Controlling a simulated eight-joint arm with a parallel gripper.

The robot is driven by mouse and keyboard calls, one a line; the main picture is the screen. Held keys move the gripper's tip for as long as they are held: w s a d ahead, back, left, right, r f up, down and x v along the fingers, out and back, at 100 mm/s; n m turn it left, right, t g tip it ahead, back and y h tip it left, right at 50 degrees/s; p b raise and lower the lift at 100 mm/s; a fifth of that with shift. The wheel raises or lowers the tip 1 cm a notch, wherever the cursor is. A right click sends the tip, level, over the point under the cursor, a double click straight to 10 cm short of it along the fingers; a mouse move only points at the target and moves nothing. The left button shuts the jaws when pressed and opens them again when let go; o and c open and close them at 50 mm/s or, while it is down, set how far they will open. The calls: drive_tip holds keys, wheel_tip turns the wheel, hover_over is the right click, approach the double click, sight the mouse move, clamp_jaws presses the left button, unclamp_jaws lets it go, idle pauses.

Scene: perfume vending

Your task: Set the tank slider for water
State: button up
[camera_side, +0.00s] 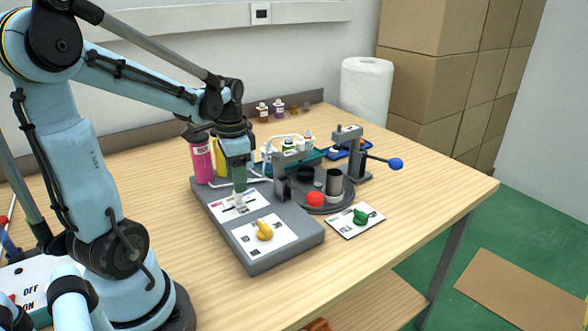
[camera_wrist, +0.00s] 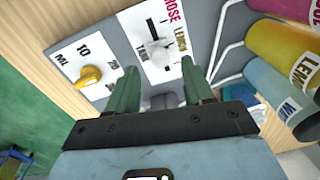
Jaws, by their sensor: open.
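The tank slider panel (camera_wrist: 138,22) is a white card with a slot, tick marks and printed labels, of which ROSE and LEMON are readable. The slider knob (camera_wrist: 161,71), pale grey, stands between my finger tips in the wrist view. My gripper (camera_wrist: 163,85) has two green fingers, apart, one on each side of the knob; I cannot tell if either touches it. Pink (camera_wrist: 285,10), yellow (camera_wrist: 288,50) and blue (camera_wrist: 275,85) tanks line the right side of the wrist view.
A yellow dial (camera_side: 264,231) sits on a white card beside the slider. White tubes (camera_wrist: 220,40) run near the fingers. The front table is clear.

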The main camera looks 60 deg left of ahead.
sight(239, 198)
drive_tip(key=shift+a+f, duration=0.1)
drive_tip(key=shift+f, duration=1.65)
clamp_jaws()
